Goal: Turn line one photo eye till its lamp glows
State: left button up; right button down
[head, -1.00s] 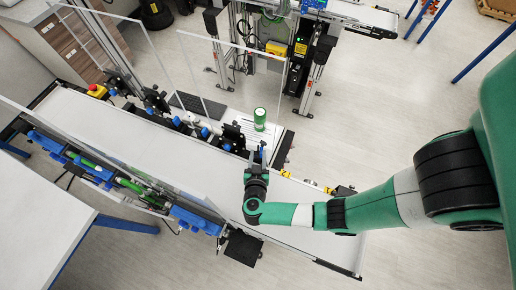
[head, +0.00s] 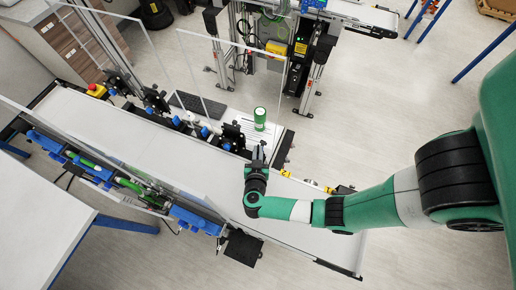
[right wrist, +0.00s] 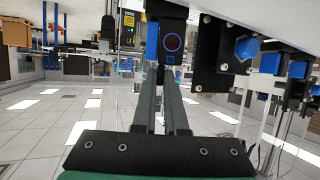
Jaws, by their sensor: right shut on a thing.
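The photo eye (right wrist: 173,43) is a black block with a thin blue ring on its face, at the top middle of the right wrist view. A blue part (right wrist: 152,42) sits just left of it. I cannot tell whether a lamp on it glows. My right gripper (right wrist: 161,82) has its two grey fingers close together at the photo eye's lower end, shut on it; the exact contact is hard to see. In the head view, my right gripper (head: 258,154) is at the far edge of the belt, and hides most of the photo eye. My left gripper is not in view.
The white conveyor belt (head: 150,150) is empty. A green can (head: 260,119) stands just beyond my right gripper. Black brackets with blue knobs (right wrist: 246,47) line the belt's edge to the right in the wrist view. Clear guard panels rise beside the belt.

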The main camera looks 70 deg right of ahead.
jog(key=shift+w+m+g, duration=0.2)
jog(key=shift+m+g, duration=0.3)
jog(key=shift+w+f+m+g+b, duration=0.1)
jog(key=shift+m+g+b, duration=0.15)
jog(key=shift+m+g, duration=0.3)
jog(key=shift+w+f+m+g+b, duration=0.1)
jog(key=shift+m+g+b, duration=0.15)
jog(key=shift+m+g, duration=0.3)
jog(key=shift+r+m+g, duration=0.1)
jog(key=shift+m+g, duration=0.3)
jog(key=shift+g, duration=0.3)
jog(key=c, duration=1)
grip_release()
jog(key=shift+o, duration=0.2)
jog(key=shift+r, duration=0.1)
